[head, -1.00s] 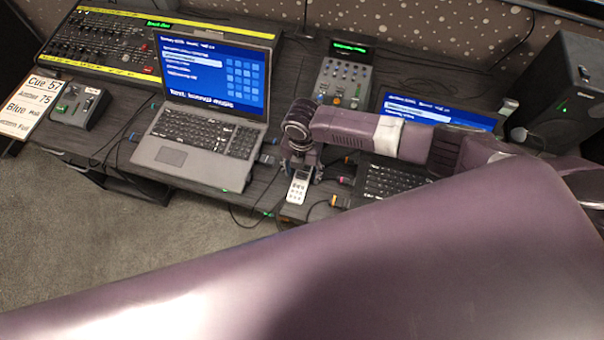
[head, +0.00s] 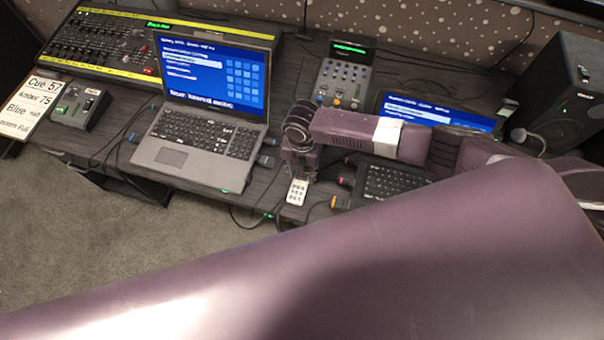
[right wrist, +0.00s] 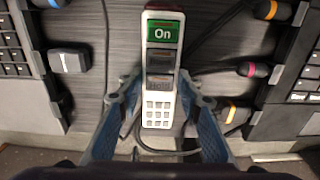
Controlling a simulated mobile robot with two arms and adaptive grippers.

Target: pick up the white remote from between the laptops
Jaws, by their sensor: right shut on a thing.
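The white remote (head: 297,191) lies between the two laptops in the head view, its upper part hidden under my right gripper (head: 300,176). In the right wrist view the remote (right wrist: 162,68) shows a green "On" label, dark panels and a keypad at its lower end. My right gripper (right wrist: 161,100) has a finger on each side of the remote and is shut on it. The remote appears at or very near the desk; I cannot tell whether it is lifted. The left laptop (head: 205,138) and right laptop (head: 385,180) are open. My left gripper is not in view.
Cables with orange and pink plugs (right wrist: 247,69) lie beside the remote. A small mixer (head: 343,78) stands behind, a long fader console (head: 115,45) at the back left. A speaker (head: 562,90) is at the right. The desk's front edge is close.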

